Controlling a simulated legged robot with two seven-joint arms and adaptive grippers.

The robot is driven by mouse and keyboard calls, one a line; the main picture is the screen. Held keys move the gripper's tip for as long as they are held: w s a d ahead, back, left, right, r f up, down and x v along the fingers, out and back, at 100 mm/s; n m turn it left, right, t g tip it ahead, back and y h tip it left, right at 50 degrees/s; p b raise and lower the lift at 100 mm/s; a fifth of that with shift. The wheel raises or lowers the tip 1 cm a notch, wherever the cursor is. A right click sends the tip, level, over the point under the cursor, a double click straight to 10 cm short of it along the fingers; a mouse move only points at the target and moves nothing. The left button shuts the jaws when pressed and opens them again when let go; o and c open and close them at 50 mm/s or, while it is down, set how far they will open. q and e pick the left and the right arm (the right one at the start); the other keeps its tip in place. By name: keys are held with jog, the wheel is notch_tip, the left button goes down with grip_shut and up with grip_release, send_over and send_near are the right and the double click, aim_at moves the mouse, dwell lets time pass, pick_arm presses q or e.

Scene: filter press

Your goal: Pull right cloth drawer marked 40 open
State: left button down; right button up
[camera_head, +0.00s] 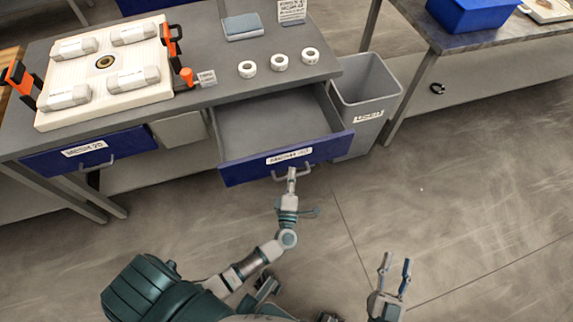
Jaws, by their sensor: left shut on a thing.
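The right cloth drawer (238,172) has a blue front with a white label and a grey handle. It is pulled out from under the grey workbench, and its grey inside looks empty. The label print is too blurred to read surely. My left gripper (291,172) is at the middle of this drawer's front, shut on the handle (309,171). The gripper hides part of the handle. My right gripper (396,262) is open and empty, over the floor at the lower right. The left drawer (50,164), also blue with a white label, is closed.
A grey bin (365,85) stands right beside the open drawer. The floor (450,190) to the right is clear.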

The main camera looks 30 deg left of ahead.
pick_arm(q)
jog(key=shift+s+d+f, duration=0.25)
jog(key=c, duration=1.2)
grip_release()
jog(key=shift+w, duration=0.1)
jog(key=shift+a, duration=0.1)
jog(key=shift+r, duration=0.1)
jog(key=v, duration=1.2)
